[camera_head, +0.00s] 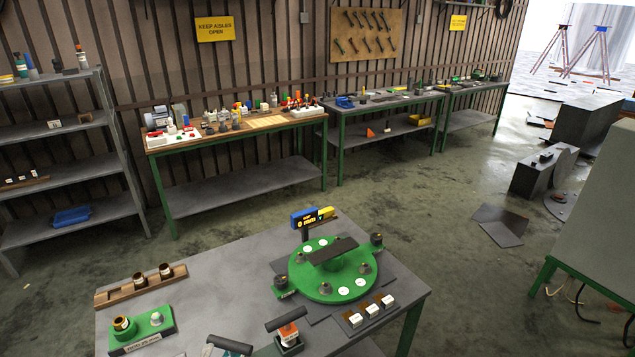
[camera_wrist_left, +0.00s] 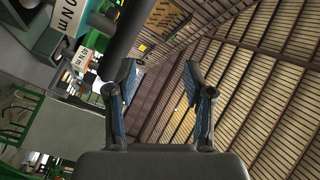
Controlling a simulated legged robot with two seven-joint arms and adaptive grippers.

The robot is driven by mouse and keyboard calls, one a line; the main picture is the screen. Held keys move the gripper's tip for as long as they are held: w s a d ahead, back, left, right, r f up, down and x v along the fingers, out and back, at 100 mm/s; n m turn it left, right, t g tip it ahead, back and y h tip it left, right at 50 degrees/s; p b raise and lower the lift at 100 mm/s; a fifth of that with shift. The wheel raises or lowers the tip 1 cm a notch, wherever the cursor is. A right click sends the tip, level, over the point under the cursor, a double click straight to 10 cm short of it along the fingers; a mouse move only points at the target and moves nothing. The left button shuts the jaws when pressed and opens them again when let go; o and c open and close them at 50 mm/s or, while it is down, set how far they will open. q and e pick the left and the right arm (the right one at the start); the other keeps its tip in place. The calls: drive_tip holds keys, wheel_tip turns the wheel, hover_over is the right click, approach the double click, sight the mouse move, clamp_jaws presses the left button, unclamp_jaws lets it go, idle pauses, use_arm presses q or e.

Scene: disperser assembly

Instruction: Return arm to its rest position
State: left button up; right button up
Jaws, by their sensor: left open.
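My left gripper (camera_wrist_left: 158,74) shows only in the left wrist view. Its two fingers are spread apart with nothing between them, and the slatted wall (camera_wrist_left: 255,85) lies beyond. A dark cylindrical bar (camera_wrist_left: 128,30) crosses the upper left of that view. White labels reading Nm (camera_wrist_left: 68,16) show at its upper left. Neither arm shows in the head view. There, the grey worktable (camera_head: 225,265) carries a green round fixture (camera_head: 330,285) with a dark bar (camera_head: 333,250) across its top. My right gripper is in neither view.
On the worktable are a wooden rack (camera_head: 142,287) with brown cups, a green block (camera_head: 140,332), an orange-and-white tool (camera_head: 288,333), a teal-and-dark tool (camera_head: 229,345) cut by the frame edge, and a blue-and-yellow device (camera_head: 312,217). The table's middle is clear. Benches (camera_head: 240,130) line the wall.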

use_arm(q)
drive_tip(key=s+f+n+g+y, duration=0.2)
drive_tip(key=s+f+n+g, duration=0.7)
drive_tip(key=f, duration=0.7)
drive_tip(key=s+d+f+n+g+h, duration=0.1)
drive_tip(key=s+f+g, duration=0.2)
drive_tip(key=s, duration=0.4)
drive_tip(key=s+d+f+g, duration=0.2)
drive_tip(key=s+f, duration=0.2)
drive_tip(key=s, duration=0.3)
wheel_tip(320, 180, down, 16)
drive_tip(key=g, duration=0.1)
drive_tip(key=s+a+f+g, duration=0.1)
drive_tip(key=s+f, duration=0.6)
drive_tip(key=f, duration=0.5)
drive_tip(key=s+a+f, duration=0.1)
drive_tip(key=s+f, duration=0.7)
drive_tip(key=f, duration=0.4)
drive_tip(key=shift+s+g, duration=0.3)
drive_tip(key=shift+g, duration=0.1)
